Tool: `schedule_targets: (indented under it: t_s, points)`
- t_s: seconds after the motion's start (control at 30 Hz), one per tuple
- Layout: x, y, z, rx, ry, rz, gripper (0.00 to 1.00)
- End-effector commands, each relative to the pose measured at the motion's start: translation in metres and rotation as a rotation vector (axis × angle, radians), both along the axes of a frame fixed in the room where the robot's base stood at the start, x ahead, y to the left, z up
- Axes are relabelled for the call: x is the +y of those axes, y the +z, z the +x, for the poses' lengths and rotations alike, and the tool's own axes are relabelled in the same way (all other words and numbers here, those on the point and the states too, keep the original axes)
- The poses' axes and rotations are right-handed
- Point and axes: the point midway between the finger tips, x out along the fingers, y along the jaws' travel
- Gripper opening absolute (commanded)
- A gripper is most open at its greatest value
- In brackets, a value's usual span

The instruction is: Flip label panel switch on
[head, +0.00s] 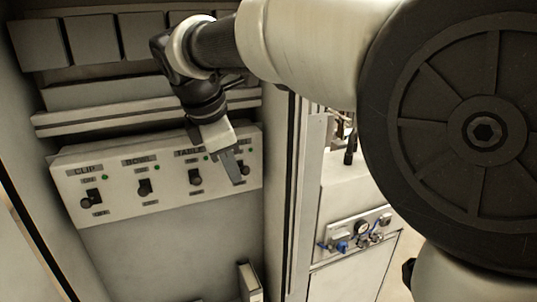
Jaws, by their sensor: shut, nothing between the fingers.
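A white control panel (118,203) with a row of dark switches is on the wall at the left of the head view. The first switch (94,197) is under a label that seems to read CLIP, the second (145,188) under BOWL. A third switch (196,181) has a label partly covered by my arm, too small to read surely. A fourth switch (245,171) at the right end is partly hidden behind my fingers. My gripper (237,181) is shut and empty, pointing down in front of the fourth switch. I cannot tell whether it touches it.
Green lights (104,178) show beside the switches. A ledge (105,118) and grey boxes (92,39) are above the panel. A cabinet post (287,190) stands just right. Beyond it is a unit with a gauge and fittings (362,229).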

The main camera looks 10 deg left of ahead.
Motion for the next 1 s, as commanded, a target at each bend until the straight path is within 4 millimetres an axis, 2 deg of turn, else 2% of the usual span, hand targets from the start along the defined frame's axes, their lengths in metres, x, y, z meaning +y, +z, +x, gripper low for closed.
schedule_targets:
  t_s: [0.77, 1.0]
  points:
    - [0.002, 0.004, 0.001, 0.001, 0.001, 0.001, 0.0]
    - [0.002, 0.013, 0.001, 0.001, 0.001, 0.001, 0.0]
